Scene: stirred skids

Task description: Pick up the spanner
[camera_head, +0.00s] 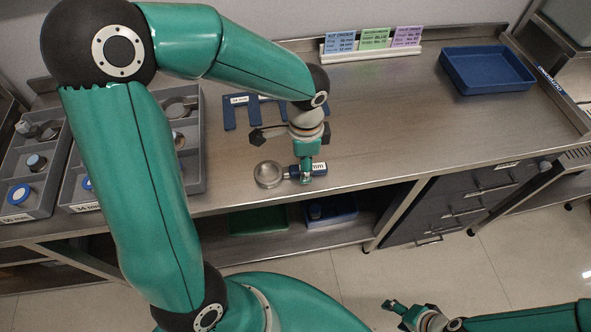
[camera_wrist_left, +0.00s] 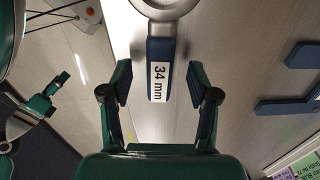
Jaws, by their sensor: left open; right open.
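The spanner has a silver ring head (camera_head: 268,174) and a dark blue handle with a white "34 mm" label. It lies on the steel worktop near the front edge. The left wrist view shows its ring at the top and its handle (camera_wrist_left: 160,50) pointing toward my palm. My left gripper (camera_head: 306,172) is over the handle end and hides part of it. In the left wrist view its open fingers (camera_wrist_left: 158,78) stand on either side of the handle, with gaps on both sides. My right gripper (camera_head: 396,308) is open and empty, low at the right, away from the worktop.
A blue slotted piece (camera_head: 243,117) with a size label lies behind my left gripper. Grey divided bins (camera_head: 196,150) with metal parts stand at the left. A blue tray (camera_head: 487,70) and a card holder (camera_head: 371,51) are at the back. The worktop's right half is largely clear.

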